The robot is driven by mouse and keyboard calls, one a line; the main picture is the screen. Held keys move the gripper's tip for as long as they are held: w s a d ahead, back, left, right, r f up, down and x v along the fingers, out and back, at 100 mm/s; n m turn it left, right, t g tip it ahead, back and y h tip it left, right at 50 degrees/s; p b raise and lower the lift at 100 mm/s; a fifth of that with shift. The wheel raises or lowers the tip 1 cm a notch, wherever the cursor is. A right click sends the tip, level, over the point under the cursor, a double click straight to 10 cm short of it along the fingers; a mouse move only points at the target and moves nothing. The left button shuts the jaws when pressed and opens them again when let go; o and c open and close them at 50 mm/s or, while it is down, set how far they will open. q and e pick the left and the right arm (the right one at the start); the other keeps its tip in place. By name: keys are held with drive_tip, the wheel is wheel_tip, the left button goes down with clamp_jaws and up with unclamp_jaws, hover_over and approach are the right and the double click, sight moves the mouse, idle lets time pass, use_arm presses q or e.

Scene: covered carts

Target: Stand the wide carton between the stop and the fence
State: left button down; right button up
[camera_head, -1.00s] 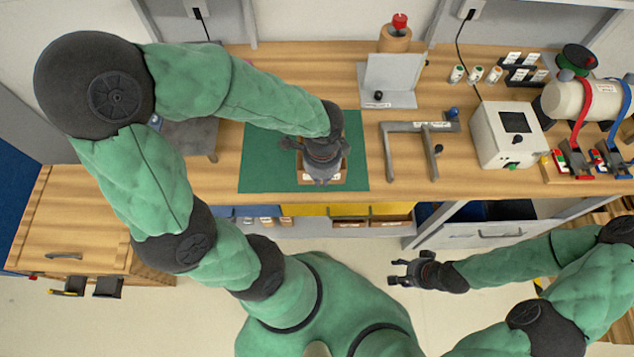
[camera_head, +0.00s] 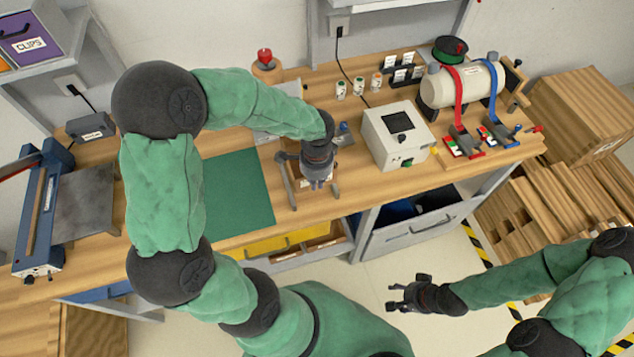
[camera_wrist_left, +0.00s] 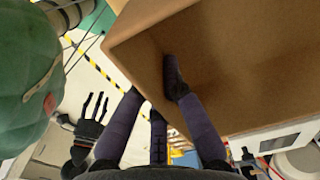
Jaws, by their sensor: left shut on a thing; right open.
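The wide carton (camera_wrist_left: 230,60) is a large brown box in the left wrist view, with a finger of my left gripper against it. In the head view my left gripper (camera_head: 317,182) is shut on the carton over the grey bar frame on the bench. The gripper hides most of the carton there. One grey bar (camera_head: 287,182) of the frame shows left of the gripper, and a blue knob (camera_head: 343,127) shows behind it. I cannot tell whether the carton touches the bench or the bars. My right gripper (camera_head: 402,296) is open and empty in front of the bench.
The green mat (camera_head: 235,195) left of the frame is bare. A white box with a screen (camera_head: 395,135) stands close on the right. Small labelled jars (camera_head: 358,84) and a tank with red and blue straps (camera_head: 460,88) stand farther back.

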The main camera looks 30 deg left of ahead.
use_arm(q)
drive_tip(key=shift+a, duration=0.1)
drive_tip(key=shift+f, duration=0.1)
drive_tip(key=b, duration=0.7)
approach(316, 204)
drive_tip(key=shift+w+f, duration=0.15)
drive_tip(key=shift+f, duration=2.55)
drive_tip(key=shift+a+f+b, duration=0.1)
drive_tip(key=shift+f+b, duration=0.25)
drive_tip(key=shift+b, duration=0.05)
drive_tip(key=c, duration=1.3)
unclamp_jaws()
wheel_tip(316, 204, up, 12)
